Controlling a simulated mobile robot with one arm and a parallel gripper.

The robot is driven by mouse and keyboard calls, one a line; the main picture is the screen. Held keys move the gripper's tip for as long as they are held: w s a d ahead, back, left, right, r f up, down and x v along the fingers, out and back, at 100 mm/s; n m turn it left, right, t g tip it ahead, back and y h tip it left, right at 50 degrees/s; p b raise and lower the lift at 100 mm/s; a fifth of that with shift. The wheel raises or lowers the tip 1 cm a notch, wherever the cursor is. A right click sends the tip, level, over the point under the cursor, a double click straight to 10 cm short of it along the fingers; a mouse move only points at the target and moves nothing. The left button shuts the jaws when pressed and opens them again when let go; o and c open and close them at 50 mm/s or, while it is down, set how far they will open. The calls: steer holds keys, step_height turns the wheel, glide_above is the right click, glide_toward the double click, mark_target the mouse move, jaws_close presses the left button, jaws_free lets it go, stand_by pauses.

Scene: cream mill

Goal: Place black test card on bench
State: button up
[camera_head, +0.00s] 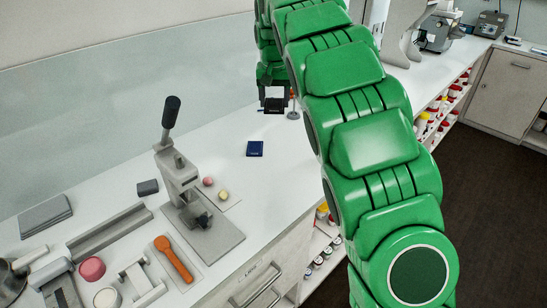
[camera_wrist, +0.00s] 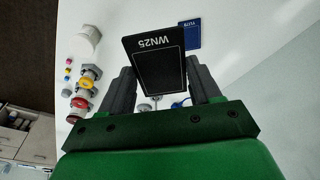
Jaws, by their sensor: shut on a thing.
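The black test card (camera_wrist: 156,65), printed "WN25" upside down in the wrist view, is between the fingers of my gripper (camera_wrist: 162,80). My gripper is shut on it. In the head view the black card (camera_head: 275,106) shows small and dark below my gripper (camera_head: 273,92), over the far part of the white bench (camera_head: 305,160). I cannot tell how high it is above the bench. A dark blue card (camera_head: 255,148) lies flat on the bench nearer the camera. The blue card (camera_wrist: 191,35) is partly behind the black card in the wrist view.
A lever press (camera_head: 180,165) stands on the bench at left, with small pink and yellow pieces beside it. An orange spoon-like tool (camera_head: 173,260) and a grey channel (camera_head: 110,232) lie at near left. A small stand (camera_head: 293,108) is close to my gripper. Bench around the blue card is clear.

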steer(key=s+d+f, duration=0.3)
steer(key=d+f, duration=0.1)
steer(key=d, duration=0.3)
steer(key=s+d+f, duration=0.3)
steer(key=d, duration=0.4)
steer(key=s+a+f, duration=0.3)
steer(key=s+a, duration=0.6)
steer(key=s, duration=0.5)
glide_toward(282, 177)
steer(key=shift+s+d+f, duration=0.1)
steer(key=shift+s+f, duration=0.1)
steer(key=shift+f, duration=0.75)
steer(key=shift+w+f, duration=0.7)
steer(key=shift+f, duration=1.5)
steer(key=shift+f, duration=0.1)
